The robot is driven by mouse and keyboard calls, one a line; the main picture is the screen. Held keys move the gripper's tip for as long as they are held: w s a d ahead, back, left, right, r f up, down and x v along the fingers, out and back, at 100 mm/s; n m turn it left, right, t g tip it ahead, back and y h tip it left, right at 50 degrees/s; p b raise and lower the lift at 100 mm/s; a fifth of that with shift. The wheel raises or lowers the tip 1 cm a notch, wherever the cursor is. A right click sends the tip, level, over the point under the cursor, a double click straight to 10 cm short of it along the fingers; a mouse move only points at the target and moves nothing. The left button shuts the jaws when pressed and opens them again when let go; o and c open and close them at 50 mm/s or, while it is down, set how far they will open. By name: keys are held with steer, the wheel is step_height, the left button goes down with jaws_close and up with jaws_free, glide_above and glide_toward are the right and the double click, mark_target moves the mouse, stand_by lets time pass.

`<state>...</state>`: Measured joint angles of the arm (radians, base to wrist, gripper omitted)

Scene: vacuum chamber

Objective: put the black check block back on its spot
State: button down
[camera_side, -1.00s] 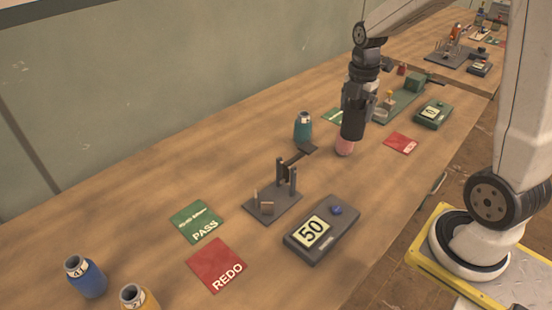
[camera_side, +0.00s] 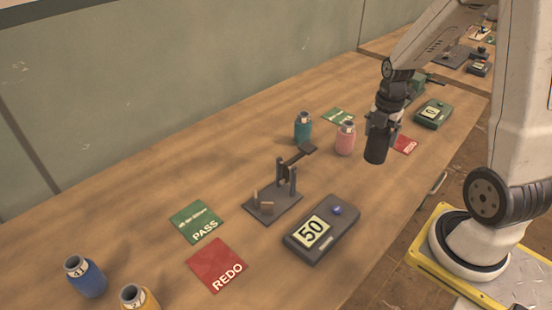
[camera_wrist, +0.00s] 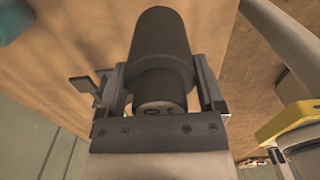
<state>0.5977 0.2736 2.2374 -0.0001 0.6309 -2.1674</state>
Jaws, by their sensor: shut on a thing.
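The black check block (camera_side: 376,151) is a dark cylinder with a narrower neck. My gripper (camera_side: 382,124) is shut on its neck and holds it above the table, to the right of the pink jar.
The pink jar (camera_side: 345,138) and teal jar (camera_side: 303,127) stand close by. A lever stand (camera_side: 273,206) and a dark box reading 50 (camera_side: 340,228) are nearer the camera. A red card (camera_side: 406,144) and green box (camera_side: 433,113) lie beyond the gripper.

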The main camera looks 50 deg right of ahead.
mark_target(374, 158)
steer(key=shift+f, duration=1.85)
steer(key=shift+f, duration=0.1)
steer(key=shift+f, duration=2.1)
steer(key=shift+f, duration=1.8)
steer(key=shift+f, duration=0.1)
jaws_free()
